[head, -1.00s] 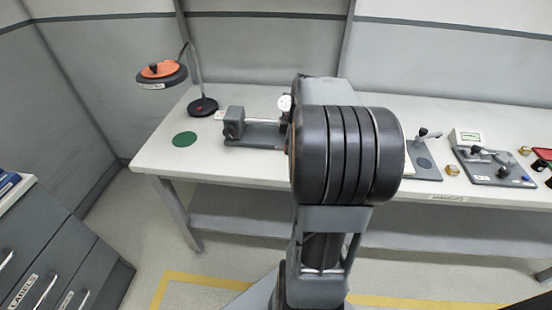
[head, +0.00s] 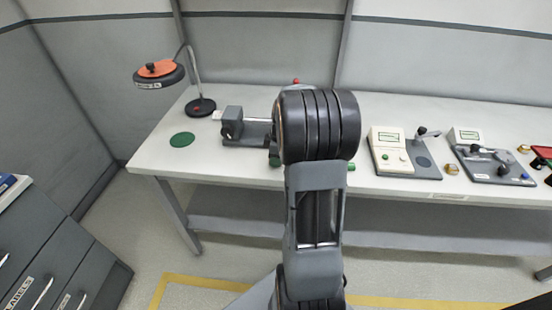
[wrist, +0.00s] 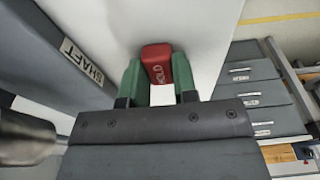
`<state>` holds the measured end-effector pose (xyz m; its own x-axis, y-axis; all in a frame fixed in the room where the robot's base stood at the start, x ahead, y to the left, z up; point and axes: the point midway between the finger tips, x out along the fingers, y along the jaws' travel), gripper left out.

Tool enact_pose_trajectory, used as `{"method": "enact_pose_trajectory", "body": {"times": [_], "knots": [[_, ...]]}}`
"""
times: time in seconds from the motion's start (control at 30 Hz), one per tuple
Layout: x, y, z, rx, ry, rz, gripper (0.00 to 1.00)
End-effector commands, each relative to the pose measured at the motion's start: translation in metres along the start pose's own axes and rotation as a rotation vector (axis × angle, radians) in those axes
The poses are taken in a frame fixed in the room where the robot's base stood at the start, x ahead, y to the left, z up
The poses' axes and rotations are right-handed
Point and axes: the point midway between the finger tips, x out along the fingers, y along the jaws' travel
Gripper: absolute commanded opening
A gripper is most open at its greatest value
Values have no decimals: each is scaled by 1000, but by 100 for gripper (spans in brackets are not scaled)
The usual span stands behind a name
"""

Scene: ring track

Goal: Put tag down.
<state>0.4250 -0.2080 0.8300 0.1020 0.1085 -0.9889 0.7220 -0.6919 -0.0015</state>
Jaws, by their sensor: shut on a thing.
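A red tag (wrist: 156,62) marked HOLD shows in the wrist view. My gripper (wrist: 158,75) is shut on it, with one green finger on each side. White table top (wrist: 195,25) lies beyond the tag. I cannot tell whether the tag touches the table. In the head view my arm hides the tag. Green parts of my gripper show at both sides of the arm, low over the front of the white table (head: 228,172).
A grey shaft fixture (head: 232,125) stands left of my arm; a SHAFT label (wrist: 82,60) shows close by in the wrist view. A lamp (head: 160,75) and green disc (head: 182,139) are farther left. A meter panel (head: 390,150) and lever panel (head: 490,165) stand right.

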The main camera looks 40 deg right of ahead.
Motion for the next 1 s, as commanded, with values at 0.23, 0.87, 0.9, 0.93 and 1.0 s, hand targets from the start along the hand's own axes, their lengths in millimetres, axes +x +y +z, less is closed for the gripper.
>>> {"method": "enact_pose_trajectory", "body": {"times": [0.23, 0.87, 0.9, 0.93, 1.0], "knots": [[0, 0, 0, 0, 1, 1, 4], [2, 0, 0, 0, 1, 1, 52], [1, 0, 0, 0, 1, 1, 52], [-1, 0, 0, 0, 1, 1, 52], [-6, 0, 0, 0, 1, 3, 52]]}}
